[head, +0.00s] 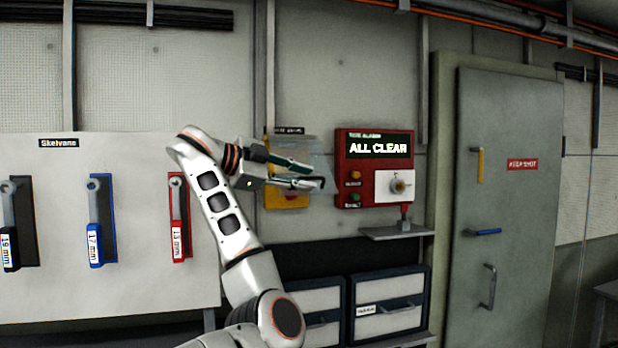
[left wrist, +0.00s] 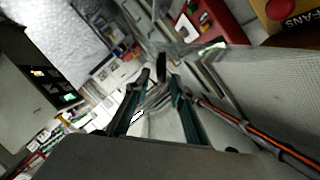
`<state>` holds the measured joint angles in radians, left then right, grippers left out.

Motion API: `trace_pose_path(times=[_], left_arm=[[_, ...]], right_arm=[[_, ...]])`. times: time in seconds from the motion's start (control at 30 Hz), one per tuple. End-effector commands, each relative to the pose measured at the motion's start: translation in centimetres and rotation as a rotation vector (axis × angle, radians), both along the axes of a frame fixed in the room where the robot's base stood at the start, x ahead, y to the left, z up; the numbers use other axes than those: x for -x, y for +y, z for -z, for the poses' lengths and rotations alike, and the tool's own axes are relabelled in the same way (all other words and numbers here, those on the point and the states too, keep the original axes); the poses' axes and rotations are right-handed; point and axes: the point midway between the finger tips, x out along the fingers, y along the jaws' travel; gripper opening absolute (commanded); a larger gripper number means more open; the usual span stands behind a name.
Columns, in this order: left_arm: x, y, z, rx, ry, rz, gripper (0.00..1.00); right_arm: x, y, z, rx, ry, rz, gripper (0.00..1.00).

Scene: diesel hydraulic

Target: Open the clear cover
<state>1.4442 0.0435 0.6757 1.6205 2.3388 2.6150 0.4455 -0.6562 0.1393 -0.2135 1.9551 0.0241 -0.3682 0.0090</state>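The yellow box (head: 271,200) is on the wall left of the red panel, partly hidden behind my left gripper. The clear cover (head: 322,163) shows as a faint see-through sheet that reaches right of the box and seems to stand out from it. My left gripper (head: 318,177) is in front of the box and cover, fingers pointing right, with a gap between the tips. In the left wrist view, the yellow box (left wrist: 280,36) with its red button is at the top right, beyond the fingers (left wrist: 160,82). Contact with the cover is unclear. My right gripper is not in view.
The red panel (head: 343,172) reading ALL CLEAR is just right of the gripper. A small shelf (head: 385,233) juts out below it. Drawers (head: 388,300) stand below, a grey door (head: 530,240) is right, and a wrench board (head: 140,200) is left.

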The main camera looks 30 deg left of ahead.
Motion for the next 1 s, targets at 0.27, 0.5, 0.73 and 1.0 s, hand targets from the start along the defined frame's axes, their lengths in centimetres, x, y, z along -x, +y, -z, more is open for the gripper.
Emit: trace_pose_path(times=[0.27, 0.5, 0.73, 1.0], left_arm=[[-1.8, -0.7, 0.4, 0.0, 0.0, -0.001, 0.23], [-1.9, -0.7, 0.5, 0.0, 0.0, -0.001, 0.23], [-1.9, -0.7, 0.5, 0.0, 0.0, -0.001, 0.0], [-2.2, -0.9, 0.2, 0.001, 0.0, 0.001, 0.0]], right_arm=[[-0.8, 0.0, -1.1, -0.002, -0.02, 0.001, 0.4], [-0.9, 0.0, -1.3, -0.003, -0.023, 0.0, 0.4], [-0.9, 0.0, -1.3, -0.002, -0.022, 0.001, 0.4], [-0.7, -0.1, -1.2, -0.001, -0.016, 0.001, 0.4]])
